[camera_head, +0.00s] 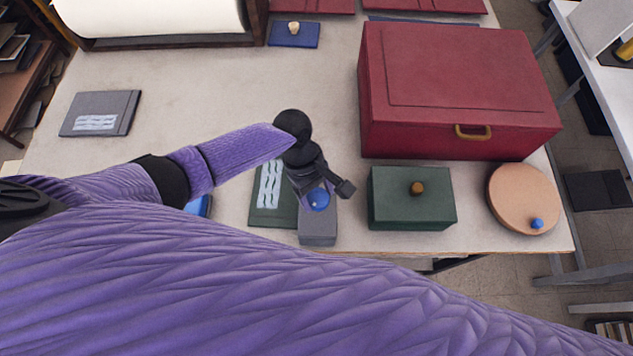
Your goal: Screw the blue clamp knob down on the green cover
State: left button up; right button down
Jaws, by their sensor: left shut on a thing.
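The green cover (266,205) is a flat dark green panel with a pale blue patterned label, lying near the table's front edge. A grey block (318,232) stands at its right front corner. The blue clamp knob (318,200) shows at the back of the grey block's top. My left gripper (325,194) reaches in from the left, points down and is shut on the blue knob. The fingers and wrist hide part of the knob and the cover's right side, so I cannot tell how the knob sits. My right gripper is out of view.
A dark green box (390,212) with a brown knob stands close right of the gripper. Behind it is a large red case (450,120). A round tan disc (510,195) carries another blue knob (537,223). A grey cover (120,108) lies left; the table's middle back is clear.

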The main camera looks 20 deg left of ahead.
pick_arm(q)
jog(key=m+g+y, duration=0.1)
jog(key=m, duration=0.2)
jog(key=shift+m, duration=0.4)
jog(key=m+y, duration=0.1)
jog(key=m, duration=0.2)
jog(key=shift+d+m+g, duration=0.1)
jog(key=shift+m+g, duration=0.2)
jog(key=shift+g, duration=0.1)
jog(key=m+y, duration=0.1)
jog(key=m, duration=0.2)
jog(key=m+y, duration=0.2)
jog(key=m, duration=0.1)
jog(key=shift+d+m+p, duration=0.1)
jog(key=shift+m+p, duration=0.2)
jog(key=shift+p, duration=0.05)
jog(key=m+y, duration=0.1)
jog(key=m, duration=0.1)
jog(key=m+p, duration=0.1)
jog(key=m, duration=0.2)
jog(key=shift+d+t+y, duration=0.1)
jog(key=shift+t+y, duration=0.3)
jog(key=m+t+p, duration=0.1)
jog(key=m, duration=0.2)
jog(key=m+t+y+p, duration=0.1)
jog(key=m, duration=0.2)
jog(key=shift+m, duration=0.3)
